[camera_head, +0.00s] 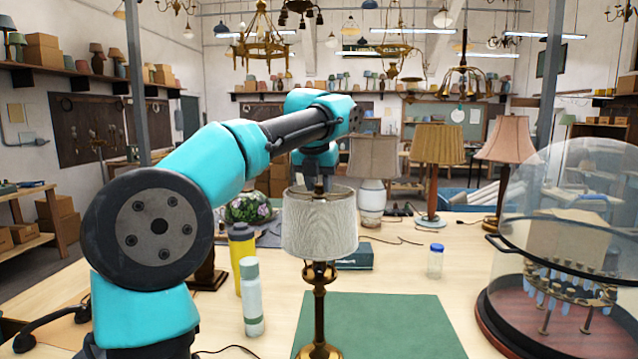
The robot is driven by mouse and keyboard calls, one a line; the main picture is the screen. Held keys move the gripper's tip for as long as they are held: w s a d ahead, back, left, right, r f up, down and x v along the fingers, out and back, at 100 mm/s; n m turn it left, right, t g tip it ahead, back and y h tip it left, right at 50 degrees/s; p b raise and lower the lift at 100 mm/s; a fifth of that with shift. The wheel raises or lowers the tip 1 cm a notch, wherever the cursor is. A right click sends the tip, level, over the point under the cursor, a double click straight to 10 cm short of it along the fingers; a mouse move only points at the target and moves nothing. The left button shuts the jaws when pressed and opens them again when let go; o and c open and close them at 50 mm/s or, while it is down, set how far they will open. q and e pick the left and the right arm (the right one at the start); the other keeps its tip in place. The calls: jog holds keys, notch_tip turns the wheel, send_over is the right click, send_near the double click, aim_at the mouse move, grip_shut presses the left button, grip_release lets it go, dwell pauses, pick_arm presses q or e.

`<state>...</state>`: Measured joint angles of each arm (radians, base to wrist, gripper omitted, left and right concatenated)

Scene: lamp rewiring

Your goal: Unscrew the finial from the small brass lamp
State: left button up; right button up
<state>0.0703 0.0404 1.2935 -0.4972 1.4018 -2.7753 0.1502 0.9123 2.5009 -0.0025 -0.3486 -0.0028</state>
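The small brass lamp (319,305) stands upright at the left part of a green mat (385,325), with a pale pleated shade (319,228) on it. My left arm reaches in from the left, and its gripper (319,184) points down at the top centre of the shade. The fingers are small and dark at this distance, and I cannot tell whether they are open or shut. The finial is not distinguishable; the gripper and shade top cover its place. My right gripper is out of view.
A white-green bottle (252,298) and a yellow bottle (241,255) stand left of the lamp. A small jar (435,261) and a dark green box (355,257) are behind. A glass dome (570,230) stands at right. Other lamps (437,165) line the back.

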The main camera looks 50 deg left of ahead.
aim_at(320, 185)
pick_arm(q)
grip_shut()
jog(key=n, duration=0.2)
jog(key=n+g+y, duration=0.1)
jog(key=n, duration=0.2)
jog(key=shift+y, duration=0.3)
jog(key=shift+r+g, duration=0.3)
jog(key=shift+r, duration=0.75)
jog(key=shift+r, duration=0.15)
jog(key=shift+r, duration=0.6)
